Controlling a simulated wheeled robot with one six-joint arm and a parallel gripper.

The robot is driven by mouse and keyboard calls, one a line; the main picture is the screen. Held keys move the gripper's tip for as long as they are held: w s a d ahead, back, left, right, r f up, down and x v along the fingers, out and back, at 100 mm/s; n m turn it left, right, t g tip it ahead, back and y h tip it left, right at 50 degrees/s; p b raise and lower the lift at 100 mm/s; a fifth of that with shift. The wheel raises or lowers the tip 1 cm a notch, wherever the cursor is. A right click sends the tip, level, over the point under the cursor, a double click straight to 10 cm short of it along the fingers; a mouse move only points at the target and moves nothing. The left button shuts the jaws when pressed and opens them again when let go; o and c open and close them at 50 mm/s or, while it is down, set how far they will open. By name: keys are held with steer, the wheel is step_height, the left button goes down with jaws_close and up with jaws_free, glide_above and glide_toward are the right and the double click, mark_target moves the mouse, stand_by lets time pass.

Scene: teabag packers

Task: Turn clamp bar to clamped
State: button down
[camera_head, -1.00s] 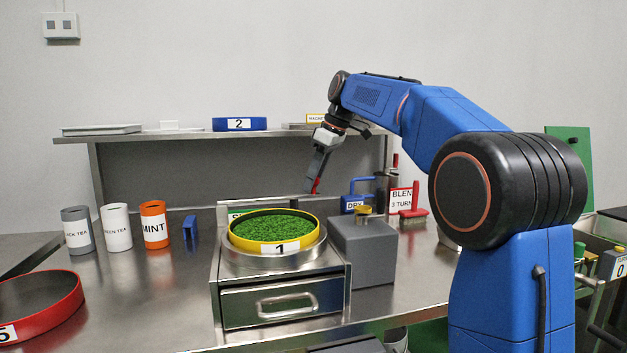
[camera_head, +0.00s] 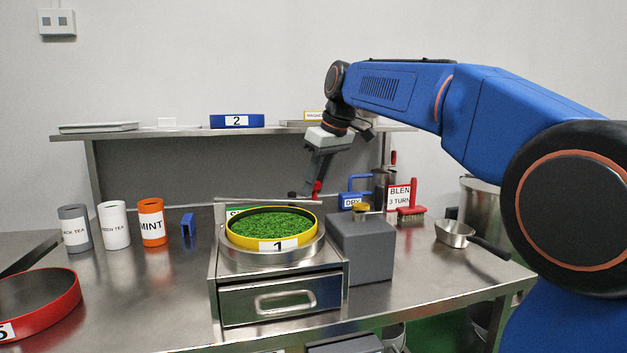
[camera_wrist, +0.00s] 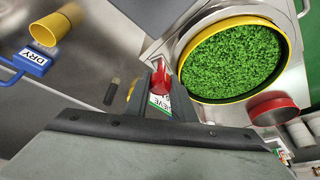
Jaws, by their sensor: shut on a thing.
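The clamp bar (camera_head: 262,201) is a thin metal bar behind the yellow sieve ring, with a red grip (camera_head: 317,188) at its right end. The yellow sieve (camera_head: 271,229), marked 1 and full of green leaf, sits on the metal sifter body (camera_head: 280,297). My gripper (camera_head: 312,192) points down at the back right of the sieve and is shut on the red grip. In the wrist view the red grip (camera_wrist: 161,79) shows between my fingers beside the sieve rim (camera_wrist: 186,92). The fingers partly hide the grip and a green sign.
A grey block (camera_head: 362,250) with a brass knob stands right of the sifter. A pan (camera_head: 455,234) lies at right. Canisters (camera_head: 152,222) stand at left. A shelf (camera_head: 260,133) spans the back.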

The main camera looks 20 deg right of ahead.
steer(key=s+a+m+t+h, duration=0.1)
steer(key=s+a+m+h, duration=0.1)
steer(key=s+a+m, duration=0.4)
steer(key=shift+s+a, duration=0.55)
steer(key=shift+s, duration=1.75)
steer(key=c, duration=1.5)
jaws_free()
steer(key=shift+a, duration=0.1)
steer(key=shift+o, duration=0.2)
steer(key=a+v, duration=0.1)
steer(key=v, duration=1.6)
steer(key=shift+d+r, duration=0.25)
steer(key=shift+d, duration=0.1)
